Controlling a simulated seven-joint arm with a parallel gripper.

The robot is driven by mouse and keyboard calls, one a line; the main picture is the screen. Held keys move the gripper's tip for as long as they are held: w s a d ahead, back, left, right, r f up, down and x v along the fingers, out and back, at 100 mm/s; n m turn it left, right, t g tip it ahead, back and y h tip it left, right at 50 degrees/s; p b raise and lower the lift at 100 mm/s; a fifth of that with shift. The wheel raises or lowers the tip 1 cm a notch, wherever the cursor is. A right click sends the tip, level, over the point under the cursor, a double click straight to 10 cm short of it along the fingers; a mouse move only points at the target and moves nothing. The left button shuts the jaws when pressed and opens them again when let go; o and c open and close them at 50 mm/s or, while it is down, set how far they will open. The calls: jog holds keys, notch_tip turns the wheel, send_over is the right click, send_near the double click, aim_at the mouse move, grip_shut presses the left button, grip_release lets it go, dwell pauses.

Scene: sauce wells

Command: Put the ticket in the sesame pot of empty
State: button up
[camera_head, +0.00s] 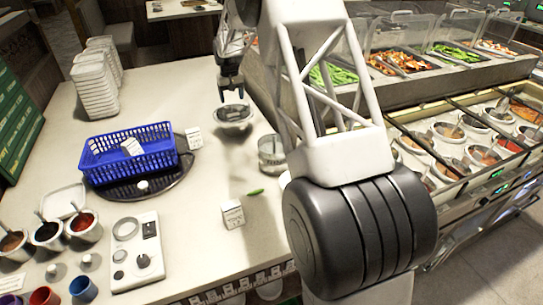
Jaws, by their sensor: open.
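My gripper (231,93) is open, pointing down just above a small pale bowl (233,119) with dark contents on the counter. I cannot tell whether its fingers touch anything. A white ticket-like card (131,147) leans in the blue basket (128,148). Another small white card (193,138) stands beside the basket, and a white block-like card (232,214) with print stands nearer the front. The print is too small to read. Three pots with spoons stand at the left: a brown one (14,245), a dark one (47,234) and a red one (83,225). I cannot tell which pot holds sesame.
A clear container (272,153) stands right of the bowl, partly behind my arm. A white scale-like device (137,252), coloured cups (83,289) and stacked white boxes (95,85) stand on the counter (190,235). A food bar with several sauce wells (470,140) lies at the right.

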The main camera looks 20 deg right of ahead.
jog(key=s+a+r, duration=0.1)
jog(key=s+r, duration=0.5)
jog(key=s, duration=0.4)
jog(key=s+a+r+t, duration=0.1)
jog(key=s+a+r, duration=0.1)
jog(key=s+r, duration=0.6)
jog(key=s+a+r, duration=0.1)
jog(key=s+r, duration=0.3)
jog(key=s, duration=0.8)
jog(key=s+a+f, duration=0.1)
jog(key=s, duration=1.6)
jog(key=s+a+f+t, duration=0.1)
jog(key=s+f, duration=0.1)
jog(key=s, duration=1.5)
jog(key=shift+s+a+f+t, duration=0.25)
jog(key=shift+s+f+t, duration=0.05)
jog(key=shift+s, duration=0.05)
